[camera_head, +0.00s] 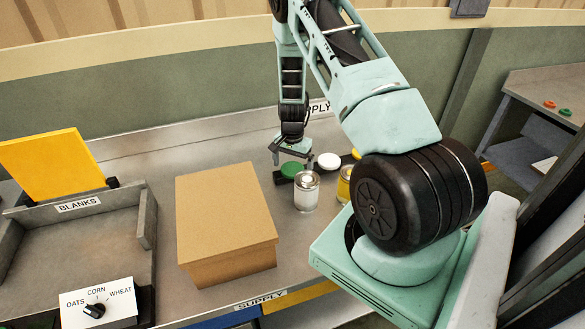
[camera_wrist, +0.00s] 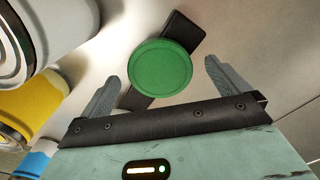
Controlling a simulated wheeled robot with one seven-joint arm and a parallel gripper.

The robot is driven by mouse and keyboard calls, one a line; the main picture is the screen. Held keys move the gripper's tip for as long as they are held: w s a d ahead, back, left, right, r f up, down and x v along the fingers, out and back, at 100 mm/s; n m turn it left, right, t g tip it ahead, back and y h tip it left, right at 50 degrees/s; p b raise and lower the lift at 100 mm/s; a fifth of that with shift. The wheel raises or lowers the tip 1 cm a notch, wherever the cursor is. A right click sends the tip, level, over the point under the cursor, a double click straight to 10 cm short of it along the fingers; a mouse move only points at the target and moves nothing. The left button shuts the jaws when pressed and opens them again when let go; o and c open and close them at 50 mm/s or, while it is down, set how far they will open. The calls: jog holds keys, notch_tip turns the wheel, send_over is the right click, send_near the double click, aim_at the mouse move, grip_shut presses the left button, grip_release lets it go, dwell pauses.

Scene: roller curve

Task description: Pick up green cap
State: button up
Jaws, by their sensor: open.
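The green cap (camera_head: 291,169) lies on a dark block (camera_head: 281,178) on the metal bench, behind a white can. In the wrist view the green cap (camera_wrist: 161,67) is a round disc on the dark bar (camera_wrist: 185,31), between and just beyond my fingertips. My gripper (camera_head: 291,157) is above the cap, pointing down. In the wrist view my gripper (camera_wrist: 170,78) is open, one finger on each side of the cap, not visibly touching it.
A white can (camera_head: 307,193) stands close in front of the cap. A white cap (camera_head: 329,161) lies to its right, and a yellow can (camera_head: 345,184) stands nearby. A cardboard box (camera_head: 226,220) is to the left. A tray labelled BLANKS (camera_head: 147,220) is farther left.

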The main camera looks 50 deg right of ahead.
jog(key=c, duration=1)
jog(key=shift+r, duration=0.1)
jog(key=shift+c, duration=0.2)
